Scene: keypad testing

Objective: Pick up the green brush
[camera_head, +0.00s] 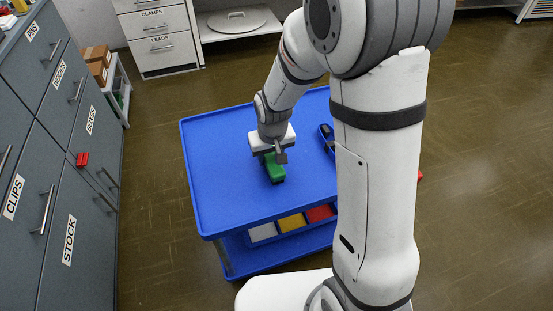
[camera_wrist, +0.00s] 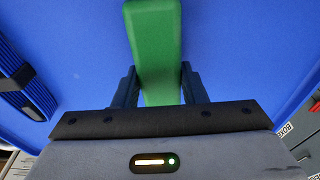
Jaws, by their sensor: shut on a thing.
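The green brush (camera_head: 275,170) is at my gripper over the blue cart top (camera_head: 222,185) in the head view. In the wrist view the green brush (camera_wrist: 155,45) is a long green block between the two dark fingers. My gripper (camera_head: 273,156) points down and is shut on the brush; its fingers also show in the wrist view (camera_wrist: 158,88). I cannot tell whether the brush touches the cart top. The brush's underside is hidden.
Yellow (camera_head: 291,223), white and red bins sit on the lower shelf. Grey drawers (camera_head: 65,150) stand at left. The cart top's left part is clear.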

